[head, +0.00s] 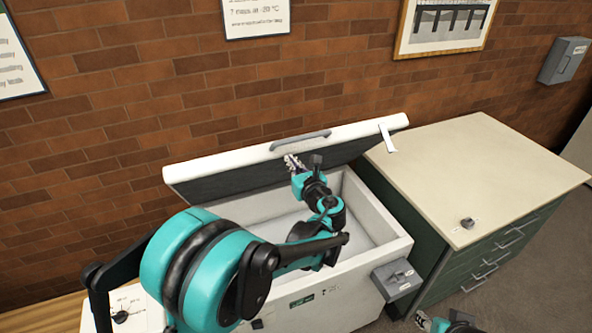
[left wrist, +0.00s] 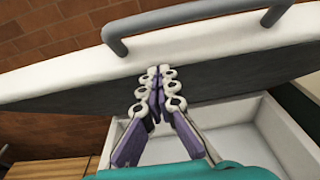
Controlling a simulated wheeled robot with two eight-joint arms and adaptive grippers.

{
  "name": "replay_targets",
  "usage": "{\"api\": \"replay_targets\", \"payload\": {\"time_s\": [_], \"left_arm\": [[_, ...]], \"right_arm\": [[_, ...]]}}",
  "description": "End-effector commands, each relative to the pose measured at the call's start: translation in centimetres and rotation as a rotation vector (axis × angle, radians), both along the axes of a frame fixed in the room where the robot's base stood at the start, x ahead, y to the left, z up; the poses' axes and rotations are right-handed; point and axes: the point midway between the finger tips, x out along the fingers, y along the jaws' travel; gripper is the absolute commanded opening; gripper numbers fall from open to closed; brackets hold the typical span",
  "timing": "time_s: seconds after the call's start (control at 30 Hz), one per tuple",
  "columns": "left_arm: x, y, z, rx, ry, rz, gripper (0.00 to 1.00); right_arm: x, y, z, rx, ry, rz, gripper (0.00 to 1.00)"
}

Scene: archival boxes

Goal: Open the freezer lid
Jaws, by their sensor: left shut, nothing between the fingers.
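The white chest freezer (head: 385,246) stands against the brick wall. Its lid (head: 230,163) is raised and tilted back at an angle, with its dark underside facing the opening. A grey bar handle (head: 300,141) sits on the lid's edge; it also shows in the left wrist view (left wrist: 195,18). My left gripper (head: 291,160) is shut and empty, in front of the lid's underside and below the handle. In the left wrist view its fingertips (left wrist: 160,72) are together close under the lid's edge; contact is unclear. My right gripper (head: 422,319) shows only partly at the bottom edge.
A green drawer cabinet with a cream top (head: 478,173) stands right of the freezer, with a small dark object (head: 467,222) on it. A white tag (head: 387,138) hangs at the lid's right end.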

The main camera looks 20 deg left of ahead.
Motion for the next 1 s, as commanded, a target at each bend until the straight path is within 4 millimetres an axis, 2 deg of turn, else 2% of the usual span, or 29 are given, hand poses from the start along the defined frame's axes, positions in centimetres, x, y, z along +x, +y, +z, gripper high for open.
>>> {"api": "replay_targets", "payload": {"time_s": [0.03,0.1,0.4,0.7,1.0], "left_arm": [[1.0,1.1,2.3,-0.016,0.019,0.005,0.00],[2.3,2.4,3.9,-0.044,0.050,0.006,0.00],[9.4,8.5,9.3,-0.175,0.196,0.005,0.00],[14.9,13.2,11.8,-0.268,0.304,0.003,0.00],[17.5,15.5,12.5,-0.312,0.357,0.002,0.00]], "right_arm": [[0.0,0.0,2.2,0.000,0.000,0.000,0.40],[0.0,0.0,3.8,0.000,0.000,0.000,0.40],[0.0,0.0,9.4,0.000,0.000,0.000,0.40],[0.0,0.0,12.7,0.000,0.000,0.000,0.40],[0.0,0.0,14.1,0.000,0.000,0.000,0.40]]}}
